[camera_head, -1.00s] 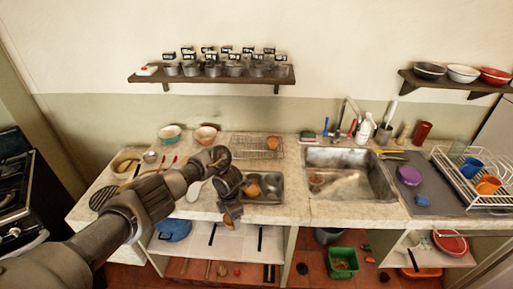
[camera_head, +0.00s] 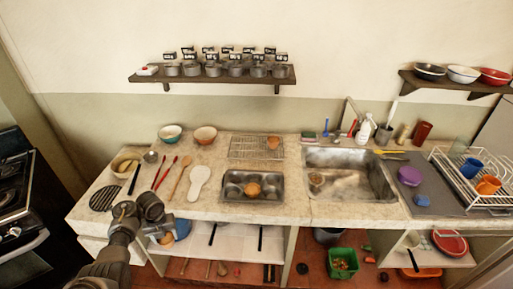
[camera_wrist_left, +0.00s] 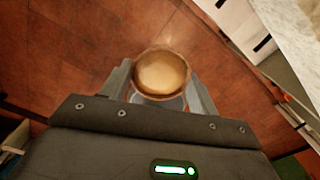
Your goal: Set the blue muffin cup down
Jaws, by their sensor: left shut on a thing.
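My left gripper (camera_head: 164,233) is in front of the counter's left part, below the worktop's front edge. In the left wrist view the gripper (camera_wrist_left: 160,84) is shut on a round muffin cup (camera_wrist_left: 161,73) with a golden-brown top, with the floor behind it. A little bluish grey shows under its rim; most of its side is hidden. In the head view the held cup (camera_head: 167,239) is small and tan. My right gripper is in neither view.
A metal muffin tin (camera_head: 233,192) with one orange-brown muffin (camera_head: 253,190) stands on the counter (camera_head: 222,209). A wire rack (camera_head: 244,148) holds another muffin (camera_head: 273,143). Spoons, bowls and a dark round trivet (camera_head: 104,198) lie farther left. A blue pot (camera_head: 182,229) is below the counter.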

